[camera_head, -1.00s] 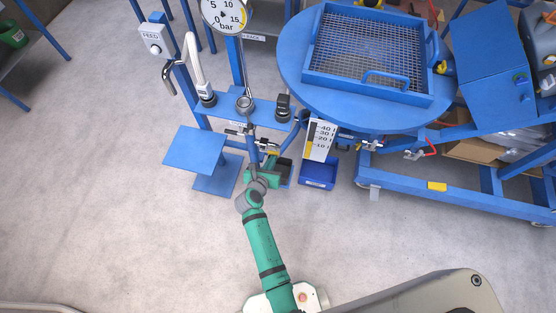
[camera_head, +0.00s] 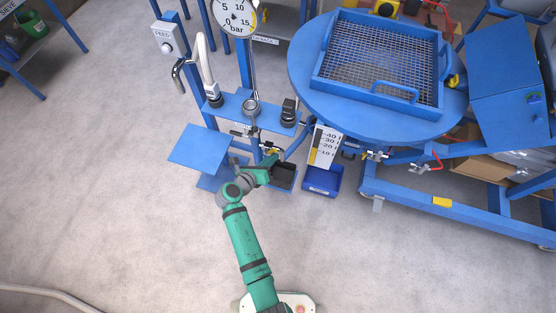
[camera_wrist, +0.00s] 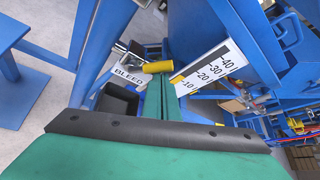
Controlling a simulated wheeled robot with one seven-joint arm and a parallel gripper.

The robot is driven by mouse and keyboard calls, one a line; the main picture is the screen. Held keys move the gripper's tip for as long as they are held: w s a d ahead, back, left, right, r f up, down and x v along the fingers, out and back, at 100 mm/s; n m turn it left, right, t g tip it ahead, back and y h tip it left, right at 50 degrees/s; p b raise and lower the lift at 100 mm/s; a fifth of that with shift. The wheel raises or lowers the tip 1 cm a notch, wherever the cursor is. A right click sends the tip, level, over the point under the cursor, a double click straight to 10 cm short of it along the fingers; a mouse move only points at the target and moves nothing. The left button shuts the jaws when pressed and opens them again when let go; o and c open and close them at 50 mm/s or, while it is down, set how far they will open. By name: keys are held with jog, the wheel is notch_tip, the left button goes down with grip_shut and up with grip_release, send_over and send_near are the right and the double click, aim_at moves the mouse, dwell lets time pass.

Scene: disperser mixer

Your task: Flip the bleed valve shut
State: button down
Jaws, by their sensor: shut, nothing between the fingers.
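The bleed valve (camera_wrist: 157,67) shows in the wrist view as a yellow lever end beside a white BLEED label (camera_wrist: 130,76). In the head view the yellow lever (camera_head: 271,150) is small, below the blue gauge stand. My gripper (camera_wrist: 164,88) is shut and empty. In the wrist view its green fingers point at the yellow lever, which lies across the view just beyond the tips. I cannot tell whether they touch it. In the head view my gripper (camera_head: 272,164) is just below the lever. The valve body is partly hidden.
A black bin (camera_head: 284,175) lies below the valve. A blue bin (camera_head: 323,181) and a level scale (camera_head: 325,146) stand to its right. The round blue table (camera_head: 310,80) overhangs at the right. A blue plate (camera_head: 199,147) stands left. The floor in front is clear.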

jog(key=shift+w+a+r, duration=0.3)
jog(key=shift+a+r, duration=0.4)
jog(key=shift+a, duration=0.2)
jog(key=shift+w+a+r, duration=0.2)
jog(key=shift+w+a, duration=0.1)
jog(key=shift+a, duration=0.75)
jog(key=shift+r, duration=0.1)
jog(key=shift+s+d, duration=0.1)
jog(key=shift+s, duration=0.05)
jog(key=s+d, duration=0.2)
jog(key=d, duration=0.2)
jog(key=s+a, duration=0.6)
jog(key=s, duration=0.1)
jog(key=shift+a+f, duration=0.2)
jog(key=shift+f, duration=0.1)
